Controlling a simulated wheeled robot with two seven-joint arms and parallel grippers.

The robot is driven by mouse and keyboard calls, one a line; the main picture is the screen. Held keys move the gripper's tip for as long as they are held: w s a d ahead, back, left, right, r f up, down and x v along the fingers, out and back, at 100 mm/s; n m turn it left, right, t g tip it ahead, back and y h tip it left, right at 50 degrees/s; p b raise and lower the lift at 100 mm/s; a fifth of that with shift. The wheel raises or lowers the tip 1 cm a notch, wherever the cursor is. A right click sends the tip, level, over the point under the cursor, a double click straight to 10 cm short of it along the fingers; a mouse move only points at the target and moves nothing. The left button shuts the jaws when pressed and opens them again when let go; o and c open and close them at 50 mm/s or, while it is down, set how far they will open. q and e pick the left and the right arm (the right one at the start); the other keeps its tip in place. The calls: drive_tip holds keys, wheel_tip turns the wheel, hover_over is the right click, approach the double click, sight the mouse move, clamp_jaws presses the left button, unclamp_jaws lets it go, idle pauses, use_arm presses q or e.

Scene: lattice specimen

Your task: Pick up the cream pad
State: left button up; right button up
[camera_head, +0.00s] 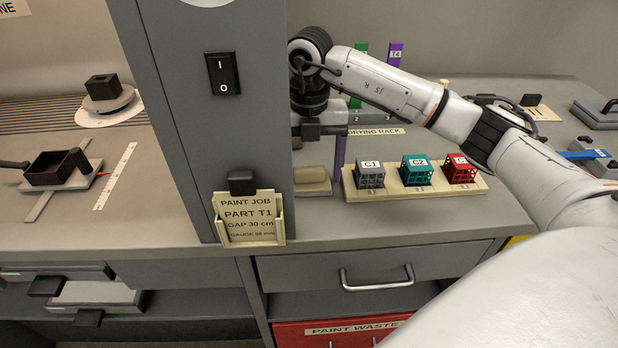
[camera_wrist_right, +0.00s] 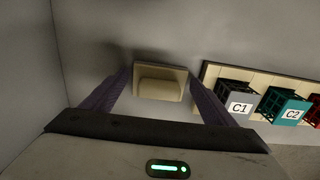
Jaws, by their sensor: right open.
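The cream pad (camera_head: 313,178) is a small beige block on a flat base. It is on the counter just right of the grey cabinet, partly hidden by the cabinet's edge in the head view. In the right wrist view the cream pad (camera_wrist_right: 160,84) is near the picture's middle, between the purple fingers. My right gripper (camera_head: 320,152) points down above the pad, with one purple finger visible in the head view. In the right wrist view my right gripper (camera_wrist_right: 160,92) is open and empty, its fingers apart either side of the pad. My left gripper is not in view.
A cream rack (camera_head: 400,189) holding lattice cubes, C1 (camera_head: 370,175) and C2 (camera_head: 416,170) and a red one (camera_head: 460,169), stands close right of the pad. The grey cabinet (camera_head: 225,120) stands close on the left. A drying rack label (camera_head: 374,131) is behind.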

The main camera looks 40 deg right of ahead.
drive_tip(key=c, duration=0.9)
drive_tip(key=shift+r, duration=0.1)
